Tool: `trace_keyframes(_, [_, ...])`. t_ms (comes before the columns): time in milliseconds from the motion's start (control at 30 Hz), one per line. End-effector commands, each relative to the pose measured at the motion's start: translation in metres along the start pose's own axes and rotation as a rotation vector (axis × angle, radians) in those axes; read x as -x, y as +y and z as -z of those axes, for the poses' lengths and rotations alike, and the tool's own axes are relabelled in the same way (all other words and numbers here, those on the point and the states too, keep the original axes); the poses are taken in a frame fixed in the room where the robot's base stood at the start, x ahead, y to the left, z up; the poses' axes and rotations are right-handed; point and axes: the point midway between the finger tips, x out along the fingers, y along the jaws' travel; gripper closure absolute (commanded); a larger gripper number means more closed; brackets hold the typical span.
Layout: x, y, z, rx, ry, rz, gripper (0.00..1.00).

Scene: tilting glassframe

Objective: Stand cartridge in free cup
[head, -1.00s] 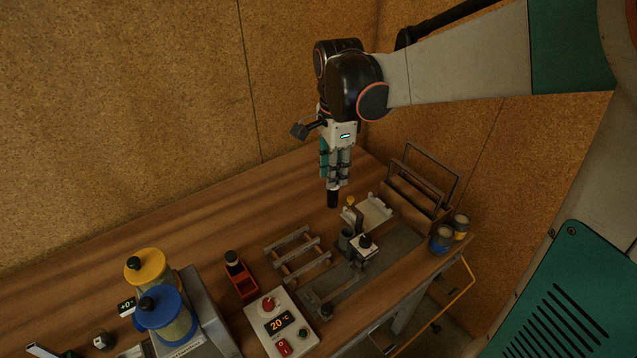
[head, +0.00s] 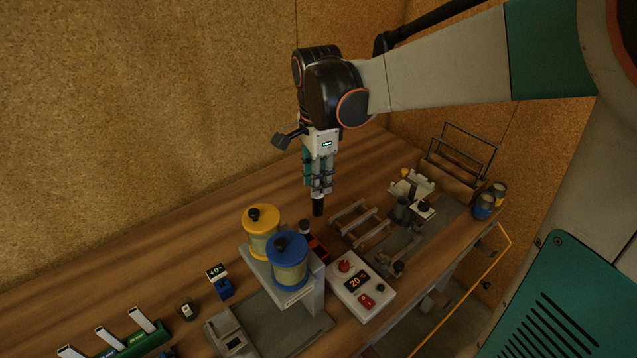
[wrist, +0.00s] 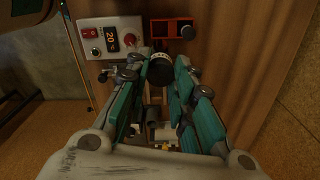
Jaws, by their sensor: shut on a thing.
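My gripper (head: 318,190) points down over the bench and is shut on a dark cartridge (head: 318,207), which hangs upright from the fingertips. In the wrist view the cartridge (wrist: 160,70) shows a black round end and a pale band between the fingers. A red two-place holder (head: 318,249) stands on the bench, partly hidden behind the blue-lidded jar. A dark-capped cartridge (head: 304,227) stands in one of its places. In the wrist view the red holder (wrist: 172,20) lies ahead of the gripper, with the capped one at its right and an open place at its left.
Jars with yellow (head: 262,215) and blue (head: 287,246) lids stand on a grey machine left of the holder. A control box (head: 361,287) reading 20 °C and a grey rack (head: 360,222) are to the right. The bench behind is clear.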

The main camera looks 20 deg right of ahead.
Motion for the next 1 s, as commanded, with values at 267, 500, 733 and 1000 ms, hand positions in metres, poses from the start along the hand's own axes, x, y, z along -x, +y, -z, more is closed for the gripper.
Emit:
trace_keyframes(267, [-0.068,0.000,0.000,-0.001,0.000,0.000,1.00])
trace_keyframes(500, [-0.124,-0.001,0.000,-0.001,0.000,0.000,1.00])
trace_keyframes(733, [-0.147,-0.001,0.000,-0.002,0.000,0.000,1.00])
trace_keyframes(1000, [-0.174,-0.001,0.000,-0.002,0.000,0.000,1.00])
